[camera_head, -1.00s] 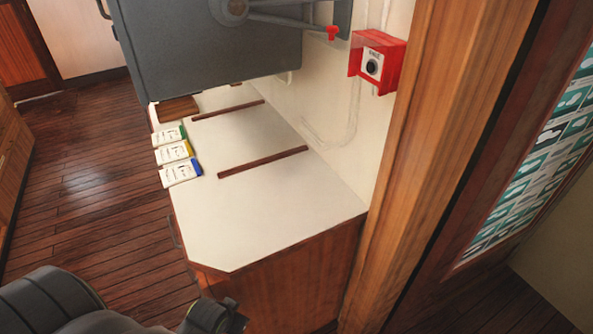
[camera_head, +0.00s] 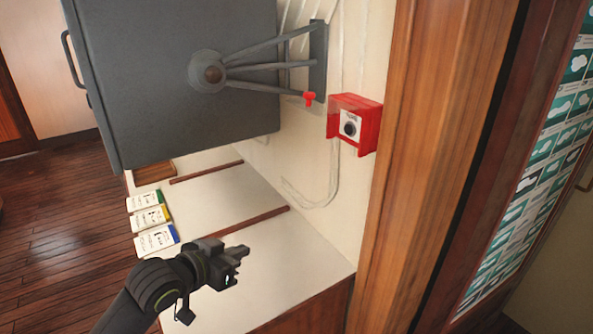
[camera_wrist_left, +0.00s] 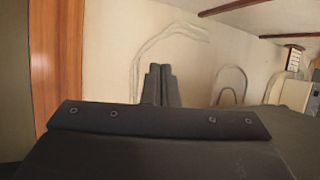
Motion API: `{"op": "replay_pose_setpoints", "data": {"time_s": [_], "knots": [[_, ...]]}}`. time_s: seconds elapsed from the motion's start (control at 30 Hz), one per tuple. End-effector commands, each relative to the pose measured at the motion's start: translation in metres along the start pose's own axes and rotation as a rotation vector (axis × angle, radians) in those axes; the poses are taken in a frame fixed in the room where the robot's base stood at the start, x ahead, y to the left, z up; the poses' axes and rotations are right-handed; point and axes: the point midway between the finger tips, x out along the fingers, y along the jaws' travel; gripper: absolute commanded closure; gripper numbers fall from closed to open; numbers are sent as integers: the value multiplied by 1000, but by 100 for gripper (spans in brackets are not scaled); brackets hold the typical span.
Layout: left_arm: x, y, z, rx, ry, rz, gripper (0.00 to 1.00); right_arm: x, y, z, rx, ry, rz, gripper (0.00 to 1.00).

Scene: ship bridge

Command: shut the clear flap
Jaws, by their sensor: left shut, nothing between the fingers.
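The red box (camera_head: 367,119) is fixed to the pale wall, beside the wooden post. A round black button (camera_head: 350,129) on a white label shows in its front. The red box is not seen in that view. My right gripper is not in view.
A large grey housing (camera_head: 185,75) with a bracket and a red knob (camera_head: 309,98) is left of the box. The wooden post (camera_head: 430,160) stands to its right. The counter (camera_head: 290,262) holds several booklets (camera_head: 150,219) at its left. The space before the box is clear.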

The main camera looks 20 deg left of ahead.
Motion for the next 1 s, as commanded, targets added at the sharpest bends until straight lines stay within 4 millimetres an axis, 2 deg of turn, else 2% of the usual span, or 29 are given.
{"op": "replay_pose_setpoints", "data": {"time_s": [0.03, 0.13, 0.2, 0.3, 0.4, 0.5, 0.6, 0.77, 1.0], "knots": [[2, -1, -39, 20, 78, 36, 100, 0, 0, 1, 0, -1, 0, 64], [-4, 4, -110, 28, 221, 122, 100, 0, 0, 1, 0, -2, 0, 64], [-14, 9, -158, 30, 314, 186, 100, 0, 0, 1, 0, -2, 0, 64], [-37, 16, -220, 29, 430, 269, 100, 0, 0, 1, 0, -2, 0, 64], [-62, 24, -268, 26, 521, 341, 100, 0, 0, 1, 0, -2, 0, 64], [-83, 30, -300, 21, 580, 392, 100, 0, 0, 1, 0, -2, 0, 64], [-95, 34, -316, 18, 611, 421, 100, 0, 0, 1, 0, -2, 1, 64], [-97, 36, -324, 12, 624, 432, 100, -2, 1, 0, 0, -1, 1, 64], [-85, 43, -334, 9, 624, 434, 100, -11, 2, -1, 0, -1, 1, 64]]}}
